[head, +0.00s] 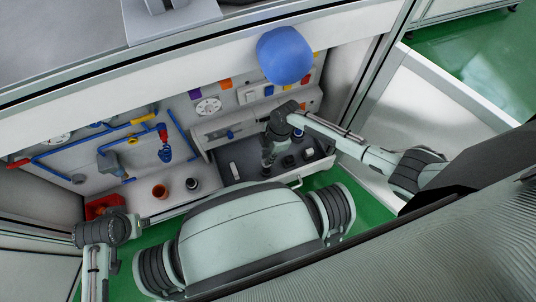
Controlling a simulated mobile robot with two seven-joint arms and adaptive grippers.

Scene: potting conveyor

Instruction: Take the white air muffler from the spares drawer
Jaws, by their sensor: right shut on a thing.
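The spares drawer (222,179) is pulled out below the machine's panel, at the centre right. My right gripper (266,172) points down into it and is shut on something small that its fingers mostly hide. I cannot make out for certain whether this is the white air muffler. A small pale, upright-looking piece (235,171) is in the drawer to the left of the gripper. Dark round parts (288,161) are in the drawer to its right. My left arm is at the lower left; what looks like its gripper (140,224) is small and unclear.
A blue round object (285,55) hangs in front of the panel above the drawer. An orange-brown cup (160,191), a dark cup (192,184) and a red bin (103,206) stand on the ledge to the left. Blue pipes (85,143) run along the panel.

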